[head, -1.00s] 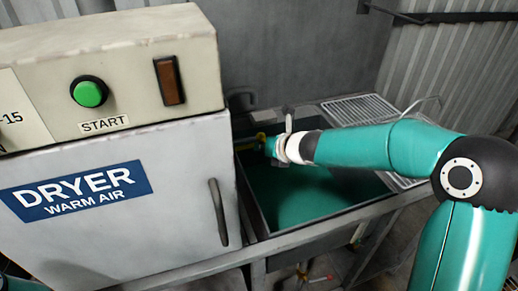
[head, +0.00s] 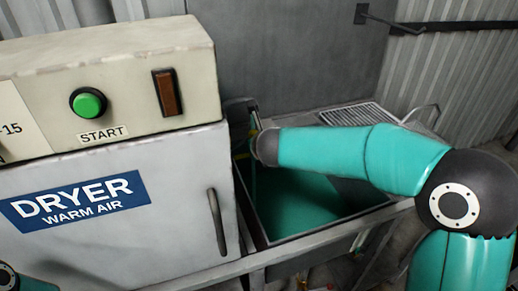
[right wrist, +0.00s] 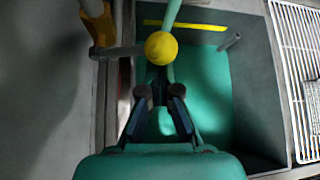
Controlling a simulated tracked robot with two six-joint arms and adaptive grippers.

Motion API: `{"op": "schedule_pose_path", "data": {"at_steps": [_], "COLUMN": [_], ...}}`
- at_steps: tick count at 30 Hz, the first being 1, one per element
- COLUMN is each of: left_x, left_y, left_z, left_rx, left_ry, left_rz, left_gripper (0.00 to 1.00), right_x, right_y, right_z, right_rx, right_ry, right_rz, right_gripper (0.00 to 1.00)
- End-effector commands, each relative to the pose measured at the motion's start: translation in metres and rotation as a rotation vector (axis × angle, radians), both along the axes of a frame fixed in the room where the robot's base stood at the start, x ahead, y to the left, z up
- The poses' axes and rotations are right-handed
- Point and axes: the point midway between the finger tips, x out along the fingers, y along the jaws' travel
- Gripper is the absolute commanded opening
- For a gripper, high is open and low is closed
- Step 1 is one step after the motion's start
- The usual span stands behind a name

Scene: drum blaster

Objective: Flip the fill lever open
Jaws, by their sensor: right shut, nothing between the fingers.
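A yellow ball knob (right wrist: 161,47) sits over the green basin in the right wrist view, where a grey bar from the left meets it. It looks like part of the fill lever, but I cannot tell for sure. A yellow-orange handle-like piece (right wrist: 97,22) stands left of it. My right gripper (right wrist: 157,93) is shut and empty, just on the near side of the knob; I cannot tell if they touch. In the head view my right arm reaches over the basin (head: 300,205) and its wrist hides most of the gripper and fittings. My left gripper is out of view.
The dryer (head: 120,200) with its green START button (head: 88,103) stands left of the basin. A white drain rack (right wrist: 298,75) lies on the right. A yellow strip (right wrist: 185,25) marks the basin's far wall. A grey stub (right wrist: 230,40) juts near its corner.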

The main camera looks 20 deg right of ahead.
Motion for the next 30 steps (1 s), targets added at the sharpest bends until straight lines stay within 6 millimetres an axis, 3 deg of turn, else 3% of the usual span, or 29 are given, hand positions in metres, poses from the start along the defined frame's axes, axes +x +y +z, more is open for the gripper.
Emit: {"op": "schedule_pose_path", "data": {"at_steps": [4,9,30], "left_x": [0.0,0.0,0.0], "left_y": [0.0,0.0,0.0], "left_z": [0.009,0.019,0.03], "left_rx": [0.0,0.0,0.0], "left_ry": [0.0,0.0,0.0], "left_rz": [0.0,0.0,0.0], "left_gripper": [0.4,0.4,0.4], "right_x": [0.001,0.0,0.0], "right_y": [0.009,0.016,0.031], "right_z": [0.015,0.023,0.032], "right_rx": [-0.113,-0.119,-0.116], "right_ry": [-0.01,-0.009,-0.011], "right_rz": [0.005,0.005,0.005], "right_gripper": [0.0,0.0,0.0]}}
